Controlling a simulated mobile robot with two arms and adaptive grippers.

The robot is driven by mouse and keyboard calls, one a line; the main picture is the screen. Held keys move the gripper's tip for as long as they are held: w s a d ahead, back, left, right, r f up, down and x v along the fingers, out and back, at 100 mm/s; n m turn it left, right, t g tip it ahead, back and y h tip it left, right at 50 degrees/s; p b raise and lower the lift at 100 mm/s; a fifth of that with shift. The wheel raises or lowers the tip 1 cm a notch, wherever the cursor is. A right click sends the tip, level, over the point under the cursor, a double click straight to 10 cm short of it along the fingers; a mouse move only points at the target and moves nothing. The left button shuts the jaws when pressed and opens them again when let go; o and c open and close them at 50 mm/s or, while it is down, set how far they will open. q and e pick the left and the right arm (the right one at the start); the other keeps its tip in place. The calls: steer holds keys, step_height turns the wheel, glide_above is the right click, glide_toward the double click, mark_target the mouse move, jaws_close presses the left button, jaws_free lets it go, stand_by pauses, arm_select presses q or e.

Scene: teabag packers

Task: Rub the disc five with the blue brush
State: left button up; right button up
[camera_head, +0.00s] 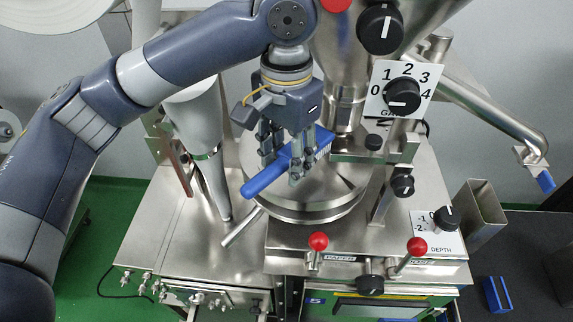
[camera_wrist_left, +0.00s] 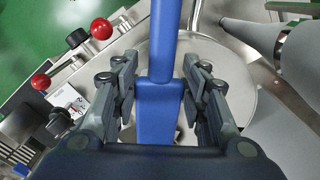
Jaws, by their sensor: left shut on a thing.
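The blue brush (camera_head: 268,178) is held in my left gripper (camera_head: 285,172), above the round metal disc (camera_head: 300,205) of the machine. In the head view its handle points to the lower left and its pale bristles (camera_head: 322,150) show at the upper right end. In the left wrist view the brush (camera_wrist_left: 164,60) runs between the fingers of my left gripper (camera_wrist_left: 158,85), with the disc (camera_wrist_left: 215,65) behind it. I cannot tell whether the bristles touch the disc. No number shows on the disc. My right gripper is not in view.
A steel hopper (camera_head: 343,60) rises behind the disc. Red-knobbed levers (camera_head: 318,241) stand at the front and a black dial (camera_head: 402,96) at the right. A grey cone (camera_head: 205,150) stands left of the disc. A small blue object (camera_head: 495,294) lies on the dark surface at the lower right.

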arm_select(q)
steer(key=shift+r, duration=0.4)
steer(key=shift+r, duration=0.1)
steer(key=shift+r, duration=1.4)
